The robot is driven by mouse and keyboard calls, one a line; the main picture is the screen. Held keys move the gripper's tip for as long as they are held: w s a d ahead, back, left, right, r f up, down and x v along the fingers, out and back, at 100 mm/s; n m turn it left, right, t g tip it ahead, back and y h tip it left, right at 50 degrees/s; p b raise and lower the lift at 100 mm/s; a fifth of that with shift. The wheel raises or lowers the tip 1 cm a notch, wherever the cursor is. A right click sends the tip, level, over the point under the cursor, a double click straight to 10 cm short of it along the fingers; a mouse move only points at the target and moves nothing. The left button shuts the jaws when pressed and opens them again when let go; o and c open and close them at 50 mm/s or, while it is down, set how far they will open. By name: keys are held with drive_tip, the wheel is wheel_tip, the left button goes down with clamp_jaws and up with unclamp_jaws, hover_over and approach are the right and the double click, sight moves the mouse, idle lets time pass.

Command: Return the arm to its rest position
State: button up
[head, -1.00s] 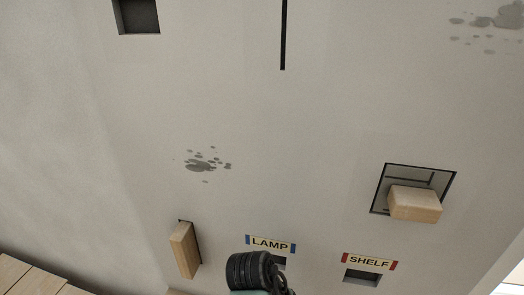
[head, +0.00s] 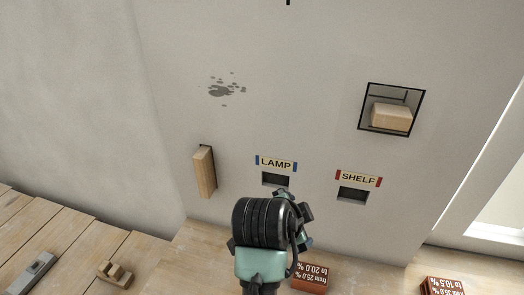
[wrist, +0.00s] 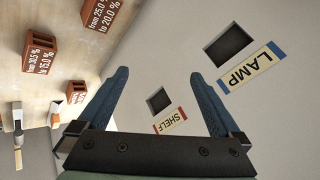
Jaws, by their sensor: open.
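My arm, black and teal, rises in the lower middle of the head view, below the LAMP label (head: 276,164). My gripper (wrist: 163,92) shows in the wrist view with its two blue fingers spread wide and nothing between them. It faces the pale wall panel. Between and beyond the fingers lie the SHELF label (wrist: 170,119) with its dark slot (wrist: 159,101). The LAMP label also shows in the wrist view (wrist: 252,68), right of the fingers, beside a larger dark slot (wrist: 230,45).
A wooden block (head: 204,172) juts from the wall at left; another (head: 391,117) sits in a square recess at right. Brick-red labelled blocks (head: 313,278) (head: 443,286) stand on the wooden surface. A grey tool (head: 34,272) and a small wooden piece (head: 115,274) lie at lower left.

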drive_tip(key=a+r+n+t+y+b, duration=0.15)
drive_tip(key=r+n+t, duration=0.35)
drive_tip(key=r, duration=0.7)
drive_tip(key=a+r+n+t+b, duration=0.25)
drive_tip(key=r+t, duration=0.35)
drive_tip(key=r, duration=0.7)
drive_tip(key=s+a+r+n+t+y, duration=0.2)
drive_tip(key=s+r+n+t, duration=0.5)
drive_tip(key=s+r, duration=0.7)
wheel_tip(320, 180, up, 3)
drive_tip(key=shift+s+a+f+t+b, duration=0.25)
drive_tip(key=shift+a+t+b, duration=0.25)
drive_tip(key=shift+t, duration=0.5)
drive_tip(key=shift+s, duration=0.1)
drive_tip(key=shift+c, duration=0.2)
